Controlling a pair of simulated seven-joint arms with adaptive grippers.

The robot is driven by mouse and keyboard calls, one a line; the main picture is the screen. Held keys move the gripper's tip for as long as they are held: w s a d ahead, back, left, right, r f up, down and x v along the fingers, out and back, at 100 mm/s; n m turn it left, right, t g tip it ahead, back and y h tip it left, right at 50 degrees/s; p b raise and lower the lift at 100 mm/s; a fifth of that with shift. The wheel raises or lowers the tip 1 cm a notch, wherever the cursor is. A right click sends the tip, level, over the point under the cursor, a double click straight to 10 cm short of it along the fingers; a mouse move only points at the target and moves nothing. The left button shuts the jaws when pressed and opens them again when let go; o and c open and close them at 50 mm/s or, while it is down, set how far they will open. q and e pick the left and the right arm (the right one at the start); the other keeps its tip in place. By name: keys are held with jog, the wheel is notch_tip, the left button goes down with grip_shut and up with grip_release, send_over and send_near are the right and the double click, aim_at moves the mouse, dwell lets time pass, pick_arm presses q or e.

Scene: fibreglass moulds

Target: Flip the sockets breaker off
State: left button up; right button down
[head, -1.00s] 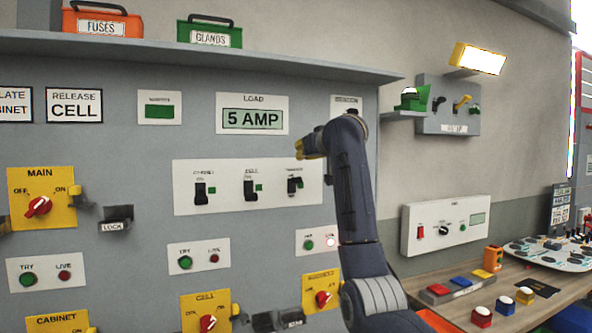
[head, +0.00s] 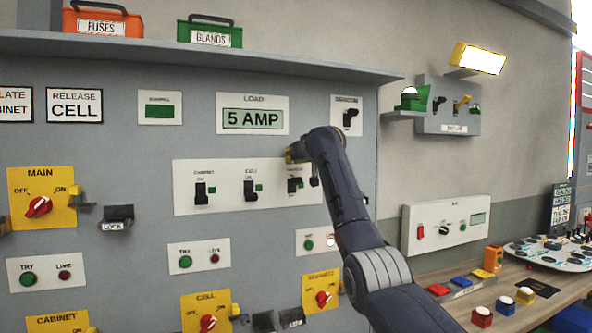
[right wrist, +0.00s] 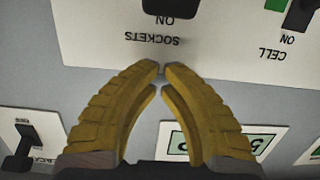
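The sockets breaker (head: 292,186) is the rightmost of three black levers on a white plate (head: 225,205). In the right wrist view, turned upside down, part of the black sockets breaker (right wrist: 171,7) shows at the top edge, with ON and SOCKETS lettered near it. My right gripper (head: 291,154) is just above that breaker in the head view. Its yellow fingers (right wrist: 162,68) have their tips together with nothing visible between them. They point at the SOCKETS label; whether they touch the panel I cannot tell. My left gripper is not in view.
The cell breaker (head: 250,188) and cabinet breaker (head: 200,192) are to the left. The 5 AMP load display (head: 252,121) is above and a black selector (head: 350,117) is at upper right. A shelf (head: 200,57) overhangs the panel. A desk (head: 470,300) with coloured buttons stands right.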

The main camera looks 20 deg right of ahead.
aim_at(295, 183)
jog(key=shift+s+d+f, duration=0.1)
jog(key=shift+s+f, duration=0.35)
jog(key=shift+f, duration=0.45)
jog(key=shift+s+f, duration=0.45)
jog(key=shift+f, duration=0.4)
